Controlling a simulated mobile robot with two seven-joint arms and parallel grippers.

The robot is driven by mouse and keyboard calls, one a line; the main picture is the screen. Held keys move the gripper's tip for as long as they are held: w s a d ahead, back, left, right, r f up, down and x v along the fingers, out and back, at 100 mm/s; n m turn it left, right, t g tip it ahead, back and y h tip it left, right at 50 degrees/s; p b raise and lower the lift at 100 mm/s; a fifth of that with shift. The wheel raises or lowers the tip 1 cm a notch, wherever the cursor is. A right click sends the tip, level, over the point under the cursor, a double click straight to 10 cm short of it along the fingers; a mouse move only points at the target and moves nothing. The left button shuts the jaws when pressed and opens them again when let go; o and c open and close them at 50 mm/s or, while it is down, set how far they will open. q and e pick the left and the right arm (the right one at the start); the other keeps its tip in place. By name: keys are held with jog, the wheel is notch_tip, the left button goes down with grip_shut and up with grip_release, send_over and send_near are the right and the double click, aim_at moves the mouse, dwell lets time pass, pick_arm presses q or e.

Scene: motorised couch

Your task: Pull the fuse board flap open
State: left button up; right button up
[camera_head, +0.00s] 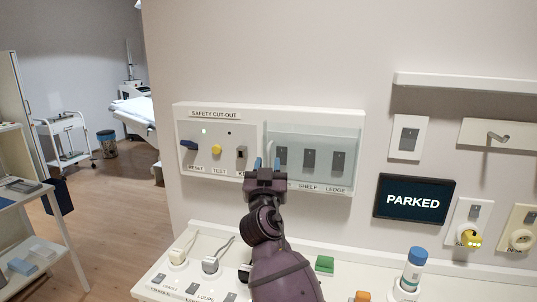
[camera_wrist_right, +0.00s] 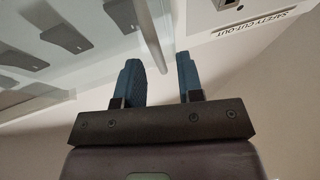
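The fuse board flap (camera_head: 318,136) is a see-through pane over the right half of the white SAFETY CUT-OUT box on the wall. It appears closed, with several grey switches visible behind it. A pale upright bar (camera_wrist_right: 157,35) runs along its edge in the right wrist view. My right gripper (camera_head: 267,164), with blue fingers, is in front of the box at the flap's lower left. In the right wrist view the fingers (camera_wrist_right: 160,78) are apart, and the bar's end lies in line with the gap between them. Contact cannot be told. My left gripper is out of view.
The box's left half has a blue knob (camera_head: 188,144) and a yellow button (camera_head: 216,149). Below is a white ledge (camera_head: 340,255) with plugs, a green block (camera_head: 325,264) and a blue-capped bottle (camera_head: 413,268). A PARKED screen (camera_head: 413,200) hangs at the right.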

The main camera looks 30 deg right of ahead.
jog(key=shift+x, duration=1.3)
grip_shut()
